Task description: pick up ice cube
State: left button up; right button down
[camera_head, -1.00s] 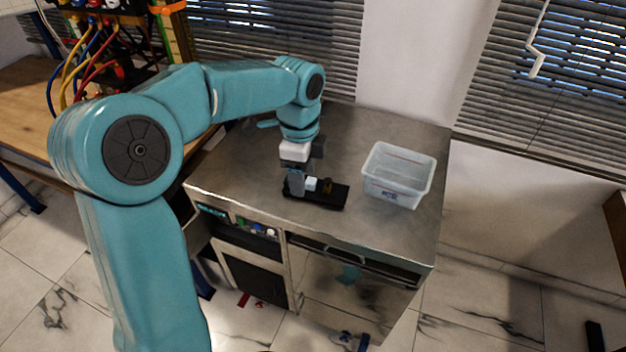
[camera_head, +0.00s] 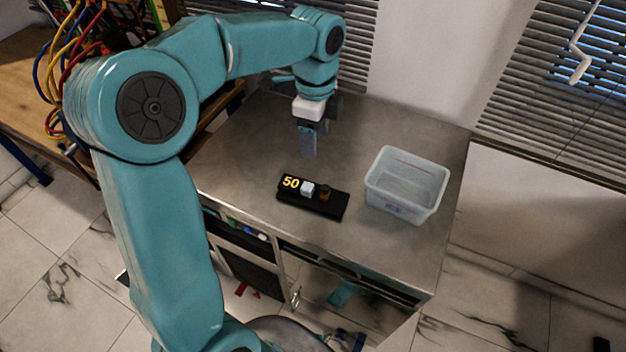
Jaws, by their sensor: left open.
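A small white ice cube (camera_head: 308,189) sits on a black tray (camera_head: 328,210) on the metal counter. To its left the tray bears a yellow "50", and to its right stands a small dark brown item (camera_head: 326,193). My left gripper (camera_head: 309,152) points down over the counter, behind and above the tray. It is open, with nothing seen in it, and apart from the cube. My right gripper is not in view.
A clear plastic bin (camera_head: 407,185), empty as far as I see, stands on the metal counter (camera_head: 250,150) right of the tray. Window blinds and a wall rise behind the counter. A wooden bench (camera_head: 30,105) with coloured cables is at the left.

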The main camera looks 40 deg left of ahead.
pick_arm(q)
send_over(312, 188)
jog(key=f, duration=0.9)
jog(key=shift+w+f, duration=0.25)
jog(key=shift+f, duration=0.05)
jog(key=f, duration=0.6)
jog(key=shift+s+a+f, duration=0.1)
jog(key=shift+s+f, duration=0.15)
jog(key=shift+f, duration=0.05)
grip_shut()
